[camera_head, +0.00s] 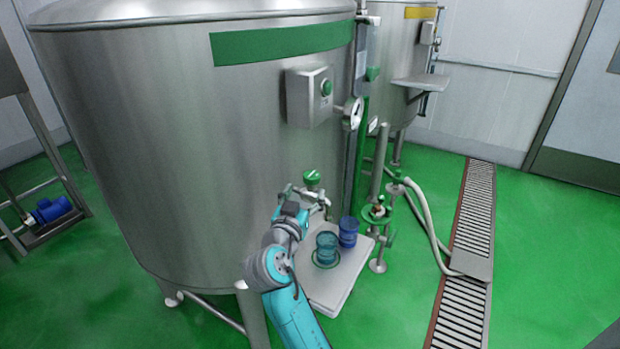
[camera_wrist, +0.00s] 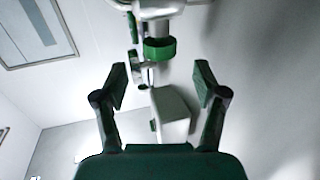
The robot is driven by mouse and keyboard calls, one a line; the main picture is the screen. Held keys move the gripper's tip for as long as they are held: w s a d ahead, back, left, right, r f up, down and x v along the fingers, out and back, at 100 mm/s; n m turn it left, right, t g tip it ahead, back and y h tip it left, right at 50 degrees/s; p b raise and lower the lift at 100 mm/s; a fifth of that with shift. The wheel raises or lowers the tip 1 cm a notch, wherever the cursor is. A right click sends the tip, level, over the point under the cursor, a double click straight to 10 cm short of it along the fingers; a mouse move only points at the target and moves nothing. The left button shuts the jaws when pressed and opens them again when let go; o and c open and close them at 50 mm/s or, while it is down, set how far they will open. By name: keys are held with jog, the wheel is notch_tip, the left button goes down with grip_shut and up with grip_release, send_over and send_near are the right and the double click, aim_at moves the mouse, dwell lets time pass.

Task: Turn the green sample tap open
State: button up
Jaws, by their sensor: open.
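The green sample tap (camera_head: 312,177) is on the front of the large steel tank, above a small shelf. Its green handle sits on top of a metal body. In the wrist view a green round handle (camera_wrist: 160,50) on a metal body shows near the top centre, in line with the space between my fingers. My gripper (camera_head: 312,196) is just below and beside the tap in the head view. In the wrist view my gripper (camera_wrist: 161,84) is open and empty, one finger on each side. The handle appears beyond the fingertips. Contact is not visible.
A tray-like shelf (camera_head: 335,290) below holds a teal cup (camera_head: 326,249) and a dark blue cup (camera_head: 348,231). A grey box with a green button (camera_head: 310,96) is above. A floor valve (camera_head: 377,212) and hose (camera_head: 430,225) stand right. The steel tank (camera_head: 190,150) blocks the left.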

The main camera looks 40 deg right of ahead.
aim_at(310, 182)
jog(key=x, duration=0.7)
jog(key=shift+w+d, duration=0.2)
jog(key=shift+d, duration=0.1)
jog(key=c, duration=1.2)
